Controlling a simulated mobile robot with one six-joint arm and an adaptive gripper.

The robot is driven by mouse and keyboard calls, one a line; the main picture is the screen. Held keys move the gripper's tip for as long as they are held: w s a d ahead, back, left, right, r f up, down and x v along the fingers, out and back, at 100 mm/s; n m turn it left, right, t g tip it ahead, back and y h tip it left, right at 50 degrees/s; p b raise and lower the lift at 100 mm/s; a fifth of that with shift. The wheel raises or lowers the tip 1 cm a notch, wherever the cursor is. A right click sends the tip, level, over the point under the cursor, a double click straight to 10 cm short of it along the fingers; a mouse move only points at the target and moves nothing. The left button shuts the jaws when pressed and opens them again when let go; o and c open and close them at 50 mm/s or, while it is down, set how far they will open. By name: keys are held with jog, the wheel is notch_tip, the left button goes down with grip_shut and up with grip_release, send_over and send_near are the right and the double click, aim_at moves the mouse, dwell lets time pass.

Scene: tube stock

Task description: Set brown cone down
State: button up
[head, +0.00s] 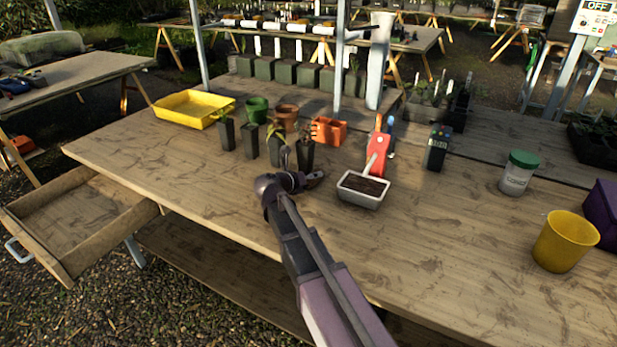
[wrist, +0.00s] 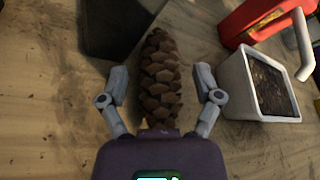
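The brown cone (wrist: 160,88) is a scaly pine cone in the wrist view, lying lengthwise between the fingers of my gripper (wrist: 161,75). Bare wood shows between the cone and each finger, so the fingers are spread and apart from it. The cone appears to rest on the wooden table top, though its underside is hidden. In the head view my gripper (head: 314,179) is low over the table (head: 230,205), left of the grey soil tray. I cannot make out the cone there.
The soil tray (head: 363,190) and red tool holder (head: 379,148) stand close right of my gripper. Dark pots (head: 305,155) stand just behind it. A yellow pot (head: 566,241) and green-lidded jar (head: 518,174) are far right. The table's front right is clear.

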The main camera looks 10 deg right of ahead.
jog(key=shift+r, duration=0.1)
dwell(0.3)
jog(key=shift+r, duration=0.15)
jog(key=p+v, duration=0.4)
jog(key=v, duration=0.6)
jog(key=shift+s+a+r, duration=0.1)
jog(key=shift+r, duration=0.05)
jog(key=shift+v, duration=0.85)
jog(key=shift+s, duration=0.1)
